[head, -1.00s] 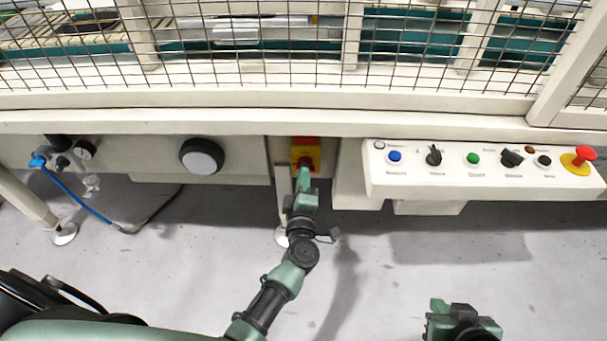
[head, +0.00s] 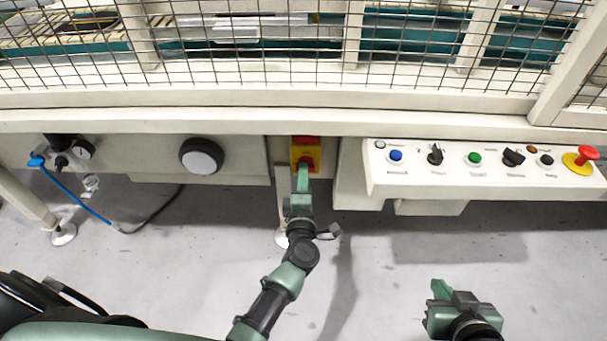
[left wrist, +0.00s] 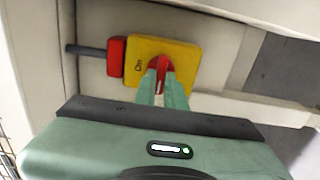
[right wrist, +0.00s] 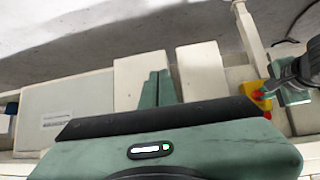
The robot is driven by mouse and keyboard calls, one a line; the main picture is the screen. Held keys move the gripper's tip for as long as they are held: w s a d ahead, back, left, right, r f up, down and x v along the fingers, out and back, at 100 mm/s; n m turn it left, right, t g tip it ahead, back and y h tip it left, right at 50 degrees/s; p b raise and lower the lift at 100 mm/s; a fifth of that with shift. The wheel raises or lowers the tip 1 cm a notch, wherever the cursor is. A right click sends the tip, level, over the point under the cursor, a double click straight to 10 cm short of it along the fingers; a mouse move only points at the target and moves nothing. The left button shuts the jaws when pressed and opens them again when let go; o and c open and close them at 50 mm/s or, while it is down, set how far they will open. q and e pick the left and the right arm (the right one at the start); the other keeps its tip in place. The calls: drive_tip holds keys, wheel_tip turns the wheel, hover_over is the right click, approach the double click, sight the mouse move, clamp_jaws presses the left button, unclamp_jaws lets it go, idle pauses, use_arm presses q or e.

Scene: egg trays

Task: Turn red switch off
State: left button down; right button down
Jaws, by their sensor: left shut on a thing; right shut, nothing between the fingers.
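The red switch is a rotary knob (left wrist: 161,70) on a yellow plate (left wrist: 184,56) marked "On", with a red block (left wrist: 116,56) beside it. In the head view the yellow plate (head: 297,152) sits under the machine's front beam. My left gripper (head: 303,169) is in front of it, its fingers closed on the red knob from both sides in the left wrist view (left wrist: 162,88). The fingers hide part of the knob. My right gripper (head: 440,287) is shut and empty, low at the right, away from the switch; its closed fingers show in the right wrist view (right wrist: 157,88).
A control panel (head: 455,182) with several buttons and a red emergency stop (head: 587,154) is right of the switch. A round black-and-white knob (head: 202,157) and a blue hose (head: 75,198) are to its left. The floor below is open.

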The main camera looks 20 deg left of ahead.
use_arm(q)
drive_tip(key=c, duration=1.5)
unclamp_jaws()
